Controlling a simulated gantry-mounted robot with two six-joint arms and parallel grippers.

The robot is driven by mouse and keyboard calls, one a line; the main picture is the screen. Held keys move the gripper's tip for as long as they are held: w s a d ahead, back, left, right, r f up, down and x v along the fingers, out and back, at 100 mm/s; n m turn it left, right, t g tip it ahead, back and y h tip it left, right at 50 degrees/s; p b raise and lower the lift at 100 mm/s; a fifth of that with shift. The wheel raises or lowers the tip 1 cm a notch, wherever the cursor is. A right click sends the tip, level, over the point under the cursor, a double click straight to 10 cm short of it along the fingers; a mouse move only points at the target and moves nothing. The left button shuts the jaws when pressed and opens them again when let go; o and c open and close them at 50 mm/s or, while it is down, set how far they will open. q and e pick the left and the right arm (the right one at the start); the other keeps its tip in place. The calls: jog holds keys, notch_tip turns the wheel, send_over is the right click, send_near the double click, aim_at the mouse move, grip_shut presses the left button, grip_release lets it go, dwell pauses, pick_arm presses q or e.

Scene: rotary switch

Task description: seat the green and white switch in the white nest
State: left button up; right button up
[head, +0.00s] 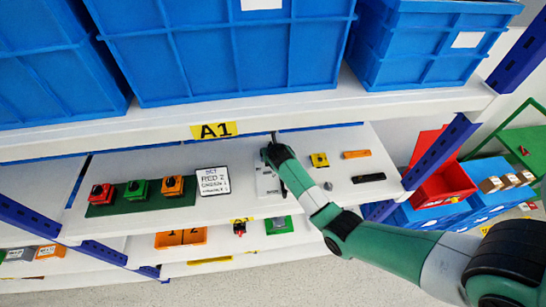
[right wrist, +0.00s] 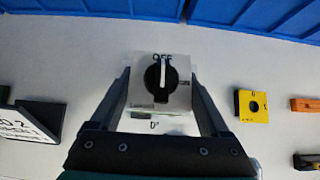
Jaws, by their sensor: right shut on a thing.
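My right gripper (right wrist: 160,82) is shut on the switch, a white block with a round black knob (right wrist: 161,78) and a white pointer line; "OFF" is printed above the knob. One finger lies along each side of the block. Little green shows on it from here. In the head view my right gripper (head: 272,142) is over the middle of the shelf, and the arm hides the switch. A white plate (head: 267,184) with dark marks, which looks like the nest, lies below the gripper. Contact between switch and nest cannot be told. My left gripper is not in view.
Red, green and orange switches (head: 136,190) stand on a green mat at left, beside a printed sign (head: 213,181). A yellow plate (head: 319,160), orange bar (head: 356,154) and black bar (head: 369,177) lie right. An upper shelf (head: 300,110) with blue crates overhangs.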

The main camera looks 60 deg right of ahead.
jog(key=shift+d+f, duration=0.2)
jog(key=shift+f, duration=0.1)
jog(key=shift+d+f+b, duration=0.1)
jog(key=shift+f+b, duration=0.3)
jog(key=shift+f, duration=1.15)
jog(key=shift+f, duration=0.2)
jog(key=o, duration=1.4)
jog(key=shift+o, duration=0.2)
jog(key=shift+r, duration=0.25)
jog(key=p+v, duration=0.3)
jog(key=v, duration=0.9)
jog(key=shift+p, duration=0.35)
